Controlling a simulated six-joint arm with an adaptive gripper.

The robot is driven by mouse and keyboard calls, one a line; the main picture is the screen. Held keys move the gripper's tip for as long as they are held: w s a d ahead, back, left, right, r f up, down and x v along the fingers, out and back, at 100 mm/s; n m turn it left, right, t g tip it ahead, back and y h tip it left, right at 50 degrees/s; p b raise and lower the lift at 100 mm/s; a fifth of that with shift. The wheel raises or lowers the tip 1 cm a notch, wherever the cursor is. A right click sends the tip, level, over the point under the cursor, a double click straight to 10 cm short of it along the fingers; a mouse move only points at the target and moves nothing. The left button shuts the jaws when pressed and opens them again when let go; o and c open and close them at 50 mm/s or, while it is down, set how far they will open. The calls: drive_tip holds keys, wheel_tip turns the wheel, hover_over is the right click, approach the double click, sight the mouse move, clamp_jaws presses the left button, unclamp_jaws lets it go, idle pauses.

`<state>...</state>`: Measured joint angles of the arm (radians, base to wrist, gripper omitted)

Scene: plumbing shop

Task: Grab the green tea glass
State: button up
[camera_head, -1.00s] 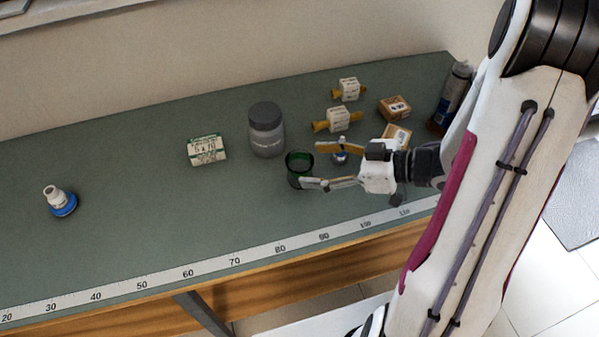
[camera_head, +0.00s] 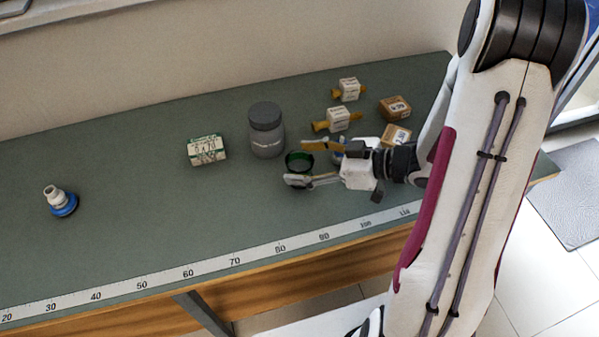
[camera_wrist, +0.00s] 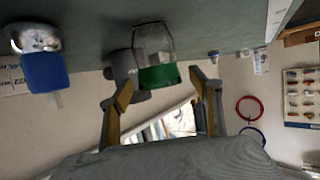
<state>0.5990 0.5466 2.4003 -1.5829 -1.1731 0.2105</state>
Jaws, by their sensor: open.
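The green tea glass (camera_head: 299,157) stands upright on the grey-green bench, just right of the grey jar. In the wrist view the glass (camera_wrist: 157,76) shows upside down, clear at its upper part in the picture and green below. My gripper (camera_head: 297,163) is open, with one finger on the far side of the glass and one on the near side. In the wrist view the glass lies between and beyond the fingertips of my gripper (camera_wrist: 160,88). The near finger hides the glass's lower part in the head view. I cannot tell whether either finger touches it.
A grey lidded jar (camera_head: 266,132) stands close behind the glass. A small green-and-white box (camera_head: 206,149) and a blue-and-white fitting (camera_head: 61,201) are farther left. Brass fittings (camera_head: 337,119) and cardboard boxes (camera_head: 395,107) are behind my gripper. The front-left bench is clear above the ruler edge.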

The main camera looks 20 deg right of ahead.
drive_tip(key=shift+w+a+f, duration=0.25)
drive_tip(key=shift+w+a, duration=0.1)
drive_tip(key=shift+a, duration=0.15)
drive_tip(key=shift+c, duration=0.4)
drive_tip(key=c, duration=1.2)
